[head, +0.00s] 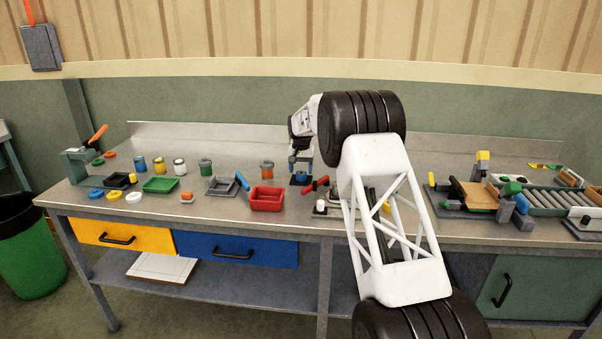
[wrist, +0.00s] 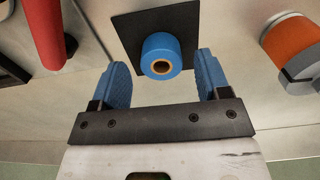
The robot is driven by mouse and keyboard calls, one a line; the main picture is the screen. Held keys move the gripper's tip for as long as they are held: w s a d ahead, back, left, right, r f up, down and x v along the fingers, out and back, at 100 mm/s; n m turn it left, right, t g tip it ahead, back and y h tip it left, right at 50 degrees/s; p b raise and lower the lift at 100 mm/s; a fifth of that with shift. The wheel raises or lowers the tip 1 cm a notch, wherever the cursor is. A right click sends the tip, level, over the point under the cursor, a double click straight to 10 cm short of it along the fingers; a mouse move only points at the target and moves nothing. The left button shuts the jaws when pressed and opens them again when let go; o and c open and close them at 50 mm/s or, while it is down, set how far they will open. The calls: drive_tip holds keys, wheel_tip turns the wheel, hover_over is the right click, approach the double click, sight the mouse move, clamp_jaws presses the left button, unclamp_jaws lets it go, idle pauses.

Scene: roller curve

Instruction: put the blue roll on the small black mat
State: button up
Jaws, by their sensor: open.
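The blue roll (wrist: 163,54) stands between the fingertips of my gripper in the wrist view, with its brown core hole facing the camera. It appears to sit on the small black mat (wrist: 128,28), towards the mat's lower edge in that view. My gripper (wrist: 160,75) is open, with clear gaps between its blue fingers and the roll. In the head view my gripper (head: 301,162) points down over the small black mat (head: 296,181) near the middle of the bench. The roll is small and partly hidden there.
An orange-and-grey cylinder (wrist: 291,42) stands right of my gripper in the wrist view, and a red cylinder (wrist: 45,30) lies left. In the head view, a red tray (head: 267,205), a blue cylinder (head: 242,181) and an orange-and-grey container (head: 267,169) are left of my gripper.

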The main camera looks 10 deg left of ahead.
sight(302, 174)
wheel_tip(302, 174, up, 10)
drive_tip(key=shift+r, duration=0.2)
idle(0.3)
idle(0.7)
drive_tip(key=s+d+r, duration=1.3)
drive_tip(key=s+r, duration=0.1)
drive_tip(key=s, duration=0.3)
drive_tip(key=s+d+r, duration=0.2)
drive_tip(key=s+d, duration=0.1)
drive_tip(key=s, duration=0.4)
drive_tip(key=s+d+r+t, duration=0.1)
drive_tip(key=s+d, duration=0.3)
drive_tip(key=s, duration=0.2)
drive_tip(key=s+d+r, duration=0.2)
drive_tip(key=s+d, duration=0.1)
drive_tip(key=s, duration=0.4)
drive_tip(key=s+d+f, duration=0.3)
drive_tip(key=s+f, duration=0.1)
drive_tip(key=s, duration=0.9)
drive_tip(key=s+d+f+t, duration=0.1)
drive_tip(key=s+d+f, duration=0.2)
drive_tip(key=s, duration=1.1)
drive_tip(key=s+d+f, duration=0.4)
drive_tip(key=s+f, duration=0.1)
drive_tip(key=s, duration=0.9)
drive_tip(key=shift+s+t, duration=0.15)
drive_tip(key=shift+t, duration=0.15)
